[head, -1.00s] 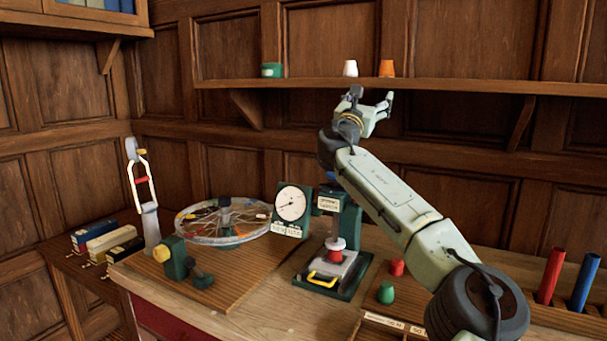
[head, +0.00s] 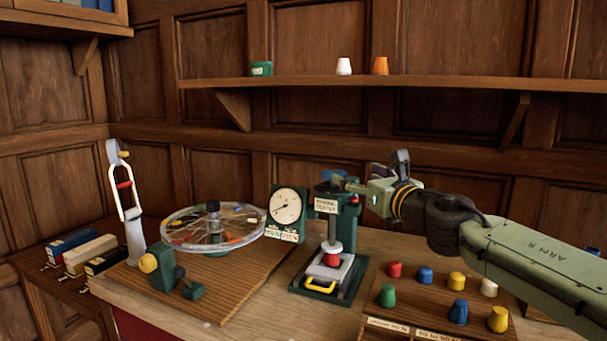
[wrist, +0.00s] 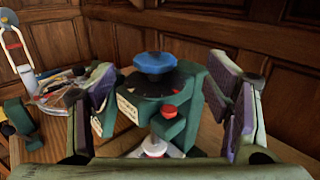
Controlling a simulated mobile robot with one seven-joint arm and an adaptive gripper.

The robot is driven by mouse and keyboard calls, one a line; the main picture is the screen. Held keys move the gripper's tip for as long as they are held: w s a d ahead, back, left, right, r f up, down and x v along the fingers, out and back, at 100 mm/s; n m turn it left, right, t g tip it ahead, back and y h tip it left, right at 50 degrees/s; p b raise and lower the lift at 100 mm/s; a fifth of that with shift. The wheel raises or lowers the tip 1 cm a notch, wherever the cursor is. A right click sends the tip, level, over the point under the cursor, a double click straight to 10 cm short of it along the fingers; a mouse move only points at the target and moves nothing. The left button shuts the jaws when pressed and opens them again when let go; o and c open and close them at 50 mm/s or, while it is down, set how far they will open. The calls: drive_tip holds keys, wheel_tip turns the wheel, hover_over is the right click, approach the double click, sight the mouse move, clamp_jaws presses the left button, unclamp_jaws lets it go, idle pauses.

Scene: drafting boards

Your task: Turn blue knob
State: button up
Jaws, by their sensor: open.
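The blue knob (wrist: 154,63) sits on top of the green tester (wrist: 170,95), above a dark round scale with red marks. My gripper (wrist: 163,98) is open and empty. In the wrist view, its purple-padded fingers stand to the left and right of the tester's head, with the blue knob between them and farther out. In the head view my gripper (head: 368,180) is at the tester's top, reaching in from the right. I cannot tell whether it touches anything.
A round dial gauge (head: 285,207) is left of the tester's column. A spoked wheel (head: 213,228) lies farther left. Several coloured knobs, including a loose blue one (head: 458,311), stand on the bench at the right. A shelf (head: 440,82) runs along the wall above.

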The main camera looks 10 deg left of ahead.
sight(334, 172)
drive_tip(key=p+x, duration=0.1)
drive_tip(key=x, duration=0.2)
drive_tip(key=f+p+x, duration=0.1)
drive_tip(key=x, duration=0.2)
drive_tip(key=p+x, duration=0.1)
drive_tip(key=x, duration=0.2)
drive_tip(key=shift+w+a+f+p, duration=0.25)
drive_tip(key=shift+a+p, duration=0.1)
drive_tip(key=shift+a, duration=0.15)
drive_tip(key=shift+c, duration=0.6)
drive_tip(key=c, duration=1)
